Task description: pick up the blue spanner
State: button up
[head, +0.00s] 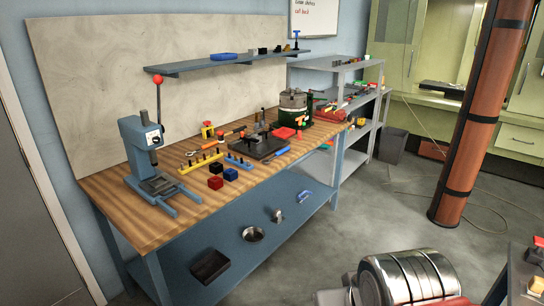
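I cannot make out a blue spanner for certain. A small blue and pale object (304,196) lies at the right end of the bench's blue lower shelf, too small to identify. A blue strip with short upright pegs (238,162) lies on the wooden bench top (117,205), beside a similar yellow strip (200,163). A blue oval item (223,57) rests on the wall shelf. My gripper is not in view.
A blue press (141,145) stands at the bench's left end. A dark bin (210,266) and a round bowl (253,234) are on the lower shelf (235,205). An orange-brown pillar (482,110) stands right. Grey floor between is open.

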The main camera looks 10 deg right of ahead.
aim_at(281, 151)
jog(key=u, duration=0.05)
jog(key=i, duration=1.7)
jog(key=u, duration=1.95)
